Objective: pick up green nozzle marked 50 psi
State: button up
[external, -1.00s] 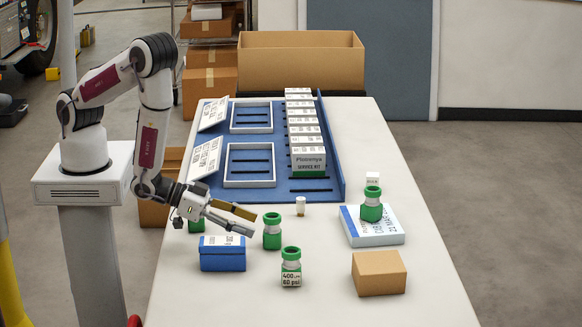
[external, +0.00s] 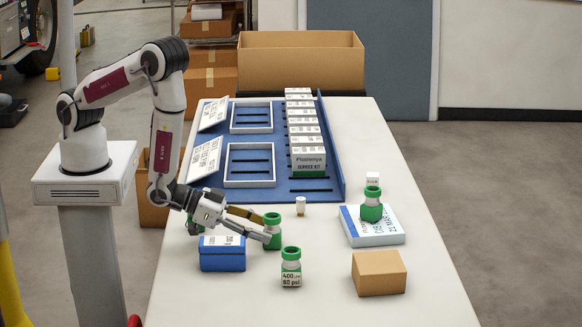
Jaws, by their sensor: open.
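A green nozzle (external: 273,236) stands upright in the middle of the table. My gripper (external: 266,228) is open and level at its left side. One finger lies in front of the nozzle's left edge and the other reaches behind it. I cannot tell whether they touch it. No label shows on this nozzle. A second green nozzle (external: 291,268), marked 400 and 60 psi, stands nearer the camera. A third green nozzle (external: 371,206) stands on a white and blue box. A further green piece (external: 195,226) is mostly hidden behind my gripper. I can read no 50 psi mark.
A blue box (external: 222,260) sits just below my gripper. A brown carton (external: 379,273) is at the front right, and the white and blue box (external: 386,237) is behind it. A small white cylinder (external: 300,206) stands behind the nozzles. A blue rack (external: 287,196) fills the back.

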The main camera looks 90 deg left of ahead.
aim_at(272, 233)
jog(key=shift+x, duration=1.55)
jog(key=c, duration=1.3)
